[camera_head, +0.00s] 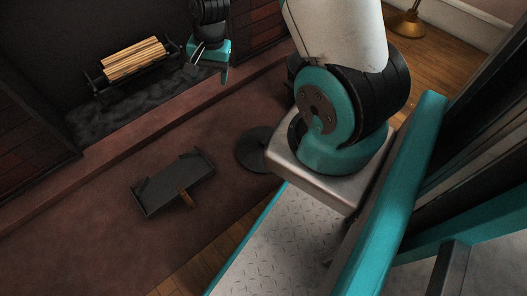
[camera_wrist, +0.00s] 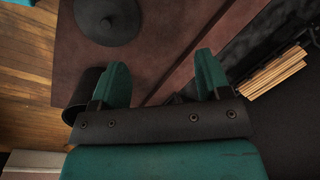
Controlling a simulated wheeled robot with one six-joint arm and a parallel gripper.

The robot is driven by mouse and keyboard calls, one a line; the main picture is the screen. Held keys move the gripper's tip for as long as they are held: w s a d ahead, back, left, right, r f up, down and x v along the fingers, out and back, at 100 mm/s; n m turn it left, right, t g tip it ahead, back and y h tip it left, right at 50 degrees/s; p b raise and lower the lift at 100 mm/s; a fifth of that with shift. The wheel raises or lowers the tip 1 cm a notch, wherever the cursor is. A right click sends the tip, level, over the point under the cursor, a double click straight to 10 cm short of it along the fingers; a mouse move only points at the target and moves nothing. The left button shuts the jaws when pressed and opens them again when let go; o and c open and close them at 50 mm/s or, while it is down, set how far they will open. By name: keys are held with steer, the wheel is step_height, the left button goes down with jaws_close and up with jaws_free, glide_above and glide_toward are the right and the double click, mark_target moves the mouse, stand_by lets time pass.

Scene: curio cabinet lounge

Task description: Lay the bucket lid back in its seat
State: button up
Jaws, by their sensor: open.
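The bucket lid (camera_head: 254,150) is a dark round disc lying on the reddish hearth, partly hidden by my base in the head view. A dark round-sided thing, seemingly the bucket (camera_wrist: 80,86), is partly hidden behind my left finger. In the head view a sliver of the bucket (camera_head: 292,66) shows behind my arm; its mouth cannot be made out. My gripper (camera_wrist: 162,62) is open and empty, apart from the lid, and it also shows above the hearth by the fireplace (camera_head: 223,78).
A black shovel-like pan (camera_head: 172,184) with a wooden handle lies on the hearth. Split logs (camera_head: 135,58) rest on a grate over dark coals in the fireplace. A brass stand base (camera_head: 406,24) is on the wood floor. The hearth between pan and fireplace is clear.

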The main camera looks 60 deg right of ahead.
steer(key=s+d+f+m+h+b, duration=0.1)
steer(key=s+d+f+m, duration=0.25)
steer(key=f, duration=0.35)
steer(key=s+d+f+m+g, duration=0.1)
steer(key=s+d+f+m, duration=0.1)
steer(key=d+f, duration=0.35)
steer(key=s+d+f+m+h+b, duration=0.1)
steer(key=s+d+f+m, duration=0.25)
steer(key=f, duration=0.45)
steer(key=f+b, duration=0.2)
steer(key=f, duration=0.1)
steer(key=f+b, duration=0.2)
steer(key=f, duration=0.2)
steer(key=f+b, duration=0.3)
steer(key=f, duration=0.1)
steer(key=shift+w+d+f, duration=0.1)
steer(key=shift+d+f, duration=0.15)
steer(key=shift+d, duration=0.1)
steer(key=f+b, duration=0.1)
steer(key=f, duration=0.1)
steer(key=f+b, duration=0.2)
steer(key=a+f+b, duration=0.1)
steer(key=f+b, duration=0.1)
steer(key=shift+f, duration=0.15)
jaws_close()
